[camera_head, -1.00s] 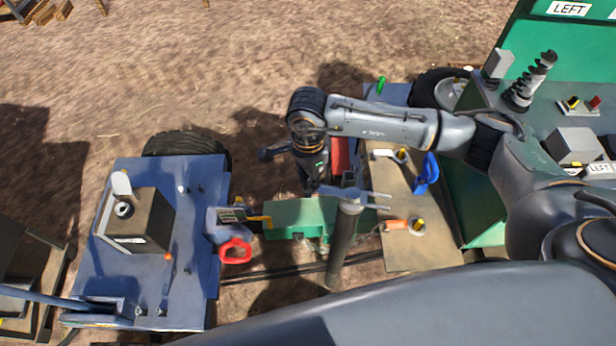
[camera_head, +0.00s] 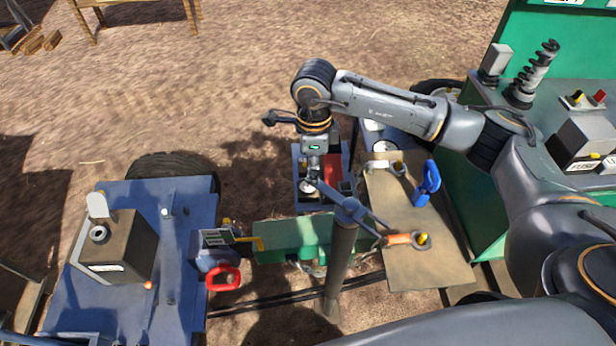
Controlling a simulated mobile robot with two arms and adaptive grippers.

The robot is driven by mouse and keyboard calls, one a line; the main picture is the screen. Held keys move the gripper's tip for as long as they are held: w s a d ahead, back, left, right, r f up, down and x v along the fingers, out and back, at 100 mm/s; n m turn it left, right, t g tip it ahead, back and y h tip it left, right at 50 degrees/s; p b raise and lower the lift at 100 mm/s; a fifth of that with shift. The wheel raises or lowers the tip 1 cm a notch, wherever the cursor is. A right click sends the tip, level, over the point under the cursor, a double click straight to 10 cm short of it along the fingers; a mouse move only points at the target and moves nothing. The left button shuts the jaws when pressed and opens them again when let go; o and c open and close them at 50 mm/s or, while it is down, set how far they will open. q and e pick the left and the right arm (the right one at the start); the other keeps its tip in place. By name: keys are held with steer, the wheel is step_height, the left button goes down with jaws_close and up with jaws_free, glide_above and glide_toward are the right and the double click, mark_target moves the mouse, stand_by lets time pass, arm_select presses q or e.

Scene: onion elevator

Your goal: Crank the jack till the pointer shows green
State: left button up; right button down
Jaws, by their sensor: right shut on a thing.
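The jack is a grey upright post (camera_head: 339,262) in the lower middle of the head view. A blue-grey crank bar (camera_head: 362,216) sits across its top, slanting from upper left to lower right. My right gripper (camera_head: 311,178) points down at the upper-left end of this bar. It is shut there on the crank, though the fingertips are small and the grip itself is partly hidden. I cannot make out the pointer or a green mark it might show. My left gripper is out of view.
A blue deck (camera_head: 185,260) with a brown box (camera_head: 118,247) stands at left. A green beam (camera_head: 284,238) and a red ring handle (camera_head: 223,280) lie between. A tan plate (camera_head: 415,215) with a blue handle (camera_head: 427,183) is right of the post, before a green cabinet (camera_head: 490,205).

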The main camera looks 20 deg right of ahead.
steer(key=shift+w+d+r, duration=0.1)
steer(key=shift+w+d, duration=0.1)
steer(key=shift+d, duration=0.15)
steer(key=c, duration=1.1)
jaws_free()
steer(key=shift+c, duration=0.2)
step_height(320, 180, up, 12)
steer(key=shift+f, duration=0.1)
